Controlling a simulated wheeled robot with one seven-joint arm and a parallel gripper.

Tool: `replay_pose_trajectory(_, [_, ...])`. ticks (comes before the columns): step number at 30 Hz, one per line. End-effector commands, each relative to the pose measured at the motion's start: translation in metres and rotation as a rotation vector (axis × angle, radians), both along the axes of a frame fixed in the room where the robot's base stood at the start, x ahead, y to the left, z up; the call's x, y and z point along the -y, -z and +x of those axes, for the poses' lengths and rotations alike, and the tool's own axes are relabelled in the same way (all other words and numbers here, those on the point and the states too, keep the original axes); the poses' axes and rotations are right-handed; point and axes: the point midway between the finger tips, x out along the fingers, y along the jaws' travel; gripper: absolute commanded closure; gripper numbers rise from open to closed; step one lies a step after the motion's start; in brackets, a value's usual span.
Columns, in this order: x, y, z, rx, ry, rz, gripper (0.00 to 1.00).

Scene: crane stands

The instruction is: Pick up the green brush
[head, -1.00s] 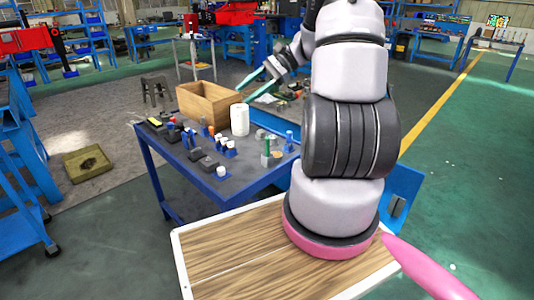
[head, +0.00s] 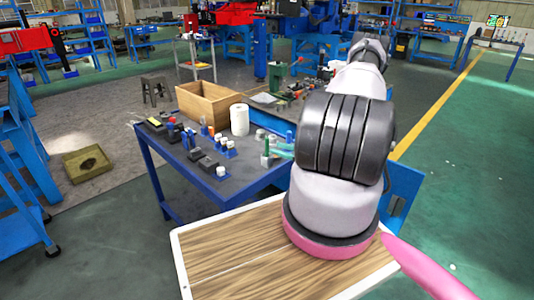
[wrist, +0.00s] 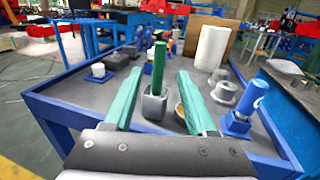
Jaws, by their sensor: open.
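The green brush (wrist: 159,68) stands upright in a small grey holder (wrist: 154,106) near the table's edge. In the wrist view it shows between and beyond the two green fingers of my gripper (wrist: 159,92), which is open and holds nothing. In the head view the brush (head: 266,148) is a thin green upright at the table's right side. The fingertips (head: 281,150) show just to its right there, and my arm hides the rest of the gripper. I cannot tell the exact gap between fingers and brush.
The blue-framed table (head: 255,187) also bears a white roll (head: 239,119), a wooden box (head: 207,103) and several small items. In the wrist view a blue item on a base (wrist: 246,111) and grey round parts (wrist: 224,92) stand close to the right finger.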

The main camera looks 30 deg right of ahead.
Motion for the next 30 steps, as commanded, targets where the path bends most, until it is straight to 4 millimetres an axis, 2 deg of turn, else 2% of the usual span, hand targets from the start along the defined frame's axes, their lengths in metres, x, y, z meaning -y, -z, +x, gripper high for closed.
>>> replay_pose_trajectory(3, [-0.014, -0.001, 0.017, 0.002, -0.006, -0.001, 0.43])
replay_pose_trajectory(11, [-0.026, -0.001, 0.035, 0.000, -0.005, -0.002, 0.43])
replay_pose_trajectory(19, [-0.049, -0.002, 0.066, 0.002, -0.008, -0.003, 0.43])
replay_pose_trajectory(29, [-0.053, -0.002, 0.073, 0.000, -0.005, -0.002, 0.43])
replay_pose_trajectory(30, [-0.053, -0.002, 0.073, 0.000, -0.005, -0.002, 0.59])
